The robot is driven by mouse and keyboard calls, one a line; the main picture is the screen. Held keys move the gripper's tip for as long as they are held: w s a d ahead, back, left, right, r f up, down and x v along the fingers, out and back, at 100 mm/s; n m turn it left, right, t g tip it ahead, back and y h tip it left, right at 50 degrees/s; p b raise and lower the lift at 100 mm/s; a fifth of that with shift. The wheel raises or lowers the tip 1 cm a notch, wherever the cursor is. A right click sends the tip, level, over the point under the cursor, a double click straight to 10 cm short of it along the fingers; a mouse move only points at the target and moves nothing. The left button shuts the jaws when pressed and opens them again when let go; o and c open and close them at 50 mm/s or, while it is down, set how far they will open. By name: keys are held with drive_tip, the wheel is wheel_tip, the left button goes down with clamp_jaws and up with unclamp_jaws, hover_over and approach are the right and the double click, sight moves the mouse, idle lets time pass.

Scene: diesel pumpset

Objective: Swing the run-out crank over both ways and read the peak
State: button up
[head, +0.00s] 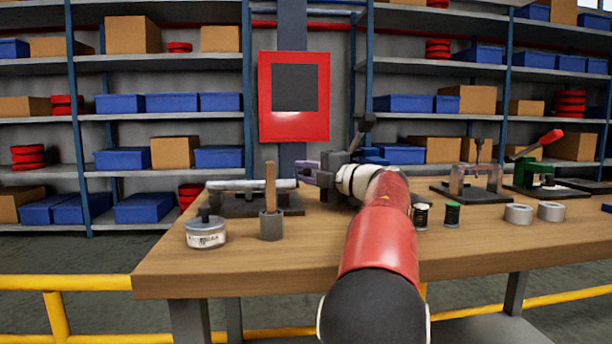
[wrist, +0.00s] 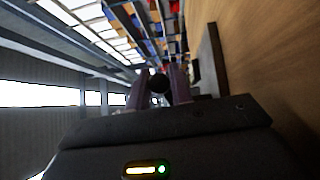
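The run-out fixture (head: 233,204) is a dark base plate with a pale horizontal bar (head: 250,184) across it, at the left back of the bench. My gripper (head: 306,173) reaches in at its right end, above the bench. In the wrist view my two purple-grey fingers (wrist: 158,88) stand apart, with a dark round end (wrist: 158,82) between them. It may be the crank's knob. I cannot tell whether the fingers touch it. The fixture's edge (wrist: 212,62) shows at the right in the wrist view. The crank arm and any dial face are not readable.
A labelled round tin (head: 206,232) and a pot (head: 271,224) with a wooden handle stand at the front left. Spools (head: 452,214), tape rolls (head: 519,214) and a small press (head: 475,180) stand to the right. The bench front centre (head: 260,265) is clear.

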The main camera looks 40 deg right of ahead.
drive_tip(key=o, duration=0.3)
drive_tip(key=shift+o, duration=0.2)
